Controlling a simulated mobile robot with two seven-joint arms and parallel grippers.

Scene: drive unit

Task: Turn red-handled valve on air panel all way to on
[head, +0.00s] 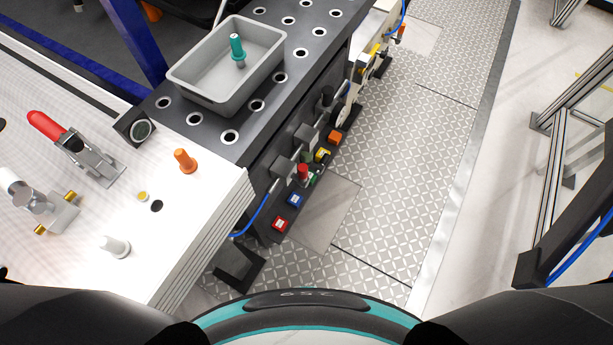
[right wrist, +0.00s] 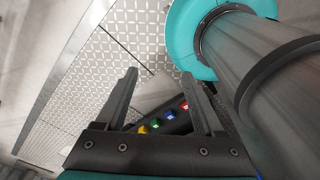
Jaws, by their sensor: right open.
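A small red part (head: 303,170), which may be the red valve handle, stands on the dark side of the perforated table among grey boxes and coloured buttons. It is too small to tell its turn position. My right gripper (right wrist: 159,76) is open and empty in the right wrist view, pointing at the tread-plate floor. Beyond its fingers is a row of coloured buttons (right wrist: 169,117), apart from the fingers as far as I can tell. No valve handle is clear in that view. Neither gripper shows in the head view.
A grey bin (head: 190,85) with a teal peg sits on the perforated table. A white table (head: 90,220) at left carries a red-handled clamp (head: 48,127) and an orange peg (head: 184,161). A blue hose (head: 256,215) hangs by the panel. The tread-plate floor (head: 420,150) is clear.

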